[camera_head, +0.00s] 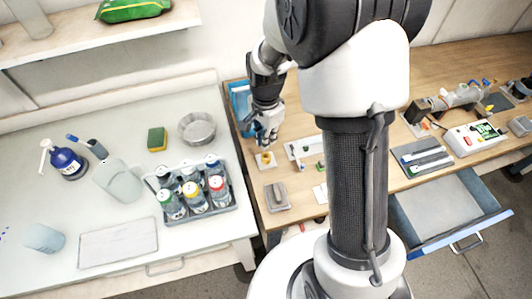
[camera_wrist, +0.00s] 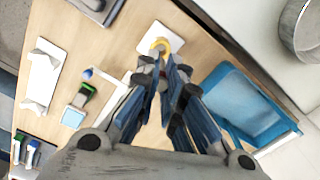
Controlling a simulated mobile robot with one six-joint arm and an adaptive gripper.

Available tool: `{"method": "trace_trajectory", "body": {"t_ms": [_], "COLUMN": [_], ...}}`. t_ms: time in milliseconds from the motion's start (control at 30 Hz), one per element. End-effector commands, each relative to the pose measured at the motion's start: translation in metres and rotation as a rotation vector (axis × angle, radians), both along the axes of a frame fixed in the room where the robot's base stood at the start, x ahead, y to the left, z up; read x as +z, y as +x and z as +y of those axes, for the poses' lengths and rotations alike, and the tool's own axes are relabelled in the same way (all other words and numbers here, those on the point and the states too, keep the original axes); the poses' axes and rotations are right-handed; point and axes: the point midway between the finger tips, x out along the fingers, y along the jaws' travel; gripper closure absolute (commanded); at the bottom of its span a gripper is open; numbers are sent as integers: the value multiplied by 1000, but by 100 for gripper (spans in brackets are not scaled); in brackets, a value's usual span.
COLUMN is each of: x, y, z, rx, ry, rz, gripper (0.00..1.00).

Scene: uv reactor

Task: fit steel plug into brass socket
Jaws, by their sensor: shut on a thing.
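The brass socket (camera_head: 265,158) is a small yellow ring on a white square plate on the wooden bench. It also shows in the wrist view (camera_wrist: 160,44), at the top middle, just beyond my fingertips. My gripper (camera_head: 267,136) points down close above the bench at the socket plate. In the wrist view my gripper (camera_wrist: 165,78) is shut on the steel plug (camera_wrist: 163,76), a small grey piece mostly hidden between the fingers. The plug's tip appears close to the socket's near edge. I cannot tell whether they touch.
A blue tray (camera_wrist: 238,98) lies beside my gripper. A white plate with a small green part (camera_head: 305,147) and a grey block on a plate (camera_head: 277,196) are nearby. A bottle rack (camera_head: 228,207) stands on the left counter. An open drawer (camera_head: 440,210) juts out at right.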

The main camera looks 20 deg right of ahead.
Motion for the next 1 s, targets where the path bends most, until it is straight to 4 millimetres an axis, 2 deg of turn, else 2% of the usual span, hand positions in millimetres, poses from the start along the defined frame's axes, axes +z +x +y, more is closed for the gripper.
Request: {"method": "trace_trajectory", "body": {"t_ms": [33,333,533,967,1000], "x": [-12,-35,-66,-73,-71], "y": [-1,0,-1,0,0], "z": [0,0,0,0,0], "rx": [0,1,1,1,1], "ry": [0,1,0,0,0], "rz": [3,1,2,-1,-1], "gripper": [100,100,100,100,90]}}
